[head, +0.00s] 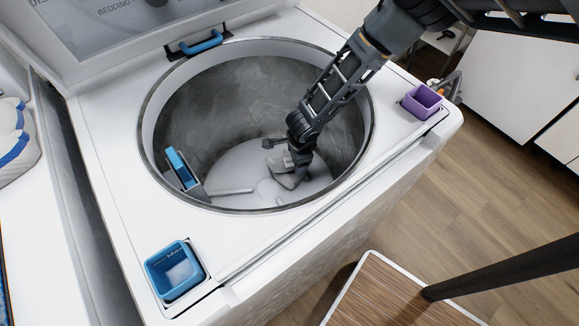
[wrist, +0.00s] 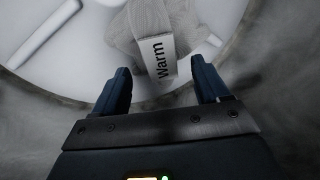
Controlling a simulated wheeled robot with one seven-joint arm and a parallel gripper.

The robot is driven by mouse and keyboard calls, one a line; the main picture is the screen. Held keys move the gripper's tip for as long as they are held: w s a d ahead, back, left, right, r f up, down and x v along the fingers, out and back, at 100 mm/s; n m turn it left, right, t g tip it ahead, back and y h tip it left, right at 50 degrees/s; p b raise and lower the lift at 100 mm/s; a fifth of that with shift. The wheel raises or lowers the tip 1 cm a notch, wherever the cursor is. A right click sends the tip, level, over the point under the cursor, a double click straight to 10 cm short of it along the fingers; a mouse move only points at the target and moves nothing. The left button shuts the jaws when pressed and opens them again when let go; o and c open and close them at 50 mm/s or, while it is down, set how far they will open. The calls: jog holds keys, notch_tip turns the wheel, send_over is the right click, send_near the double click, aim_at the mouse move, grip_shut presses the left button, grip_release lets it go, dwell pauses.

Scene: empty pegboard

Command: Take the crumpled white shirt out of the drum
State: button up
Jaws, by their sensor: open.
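The crumpled white shirt (wrist: 165,22) lies on the drum floor, greyish in the shade. A white patch reading "Warm" shows on its near side. In the head view a small pale grey part of the shirt (head: 287,178) shows just below my gripper (head: 292,160), which hides some of it. The drum (head: 240,85) stands open, and my arm reaches down into it from the upper right. In the wrist view my gripper (wrist: 160,78) is open, its two dark blue fingers apart. The patch's near end lies in the gap between them; I cannot tell whether they touch cloth.
The drum has a pale floor with low raised ribs (head: 228,192), a grey wall and a round metal rim (head: 147,160). A blue dispenser (head: 180,168) is on its left inner side. A blue cup (head: 174,270) and a purple cup (head: 422,101) sit at the washer's front corners.

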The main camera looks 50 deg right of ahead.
jog(key=shift+x, duration=1.25)
jog(key=c, duration=1.3)
jog(key=shift+o, duration=0.2)
jog(key=shift+r, duration=0.1)
jog(key=w+d+p+v, duration=0.1)
jog(key=p+v, duration=0.4)
jog(key=v, duration=0.4)
jog(key=w+d+r+p+v, duration=0.1)
jog(key=p+v, duration=0.4)
jog(key=v, duration=0.5)
jog(key=shift+w, duration=0.7)
jog(key=shift+d, duration=0.1)
